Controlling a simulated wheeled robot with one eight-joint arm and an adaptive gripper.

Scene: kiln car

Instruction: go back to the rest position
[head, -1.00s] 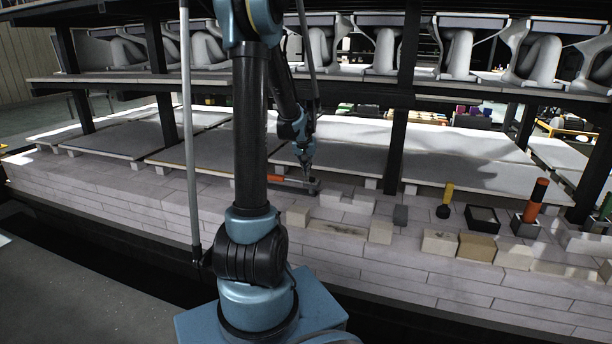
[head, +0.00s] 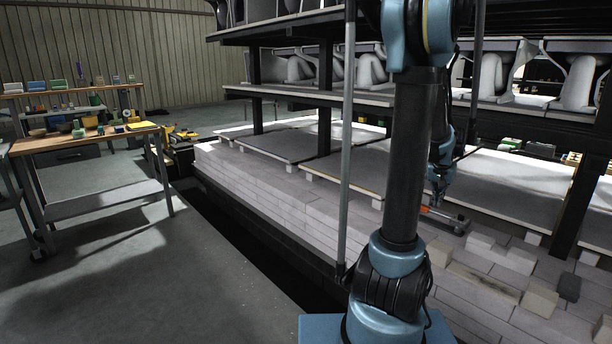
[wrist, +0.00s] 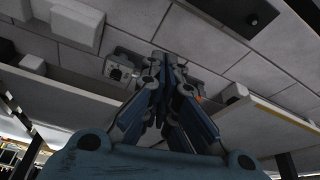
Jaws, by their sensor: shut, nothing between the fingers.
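My gripper (head: 437,198) is at the end of my blue and black arm, low over the brick deck of the kiln car (head: 300,205). It is shut and empty. In the wrist view its blue fingers (wrist: 168,62) come together near the middle. A grey bar-shaped tool with an orange part (head: 445,218) lies on the deck close to the fingertips. I cannot tell whether they touch it. My arm hides part of the deck.
Pale loose blocks (head: 538,298) and a dark grey block (head: 568,287) are right of my gripper. Shelves with white ceramic pieces (head: 490,75) stand above. A workbench (head: 85,140) with small items is at left. The floor between bench and car is clear.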

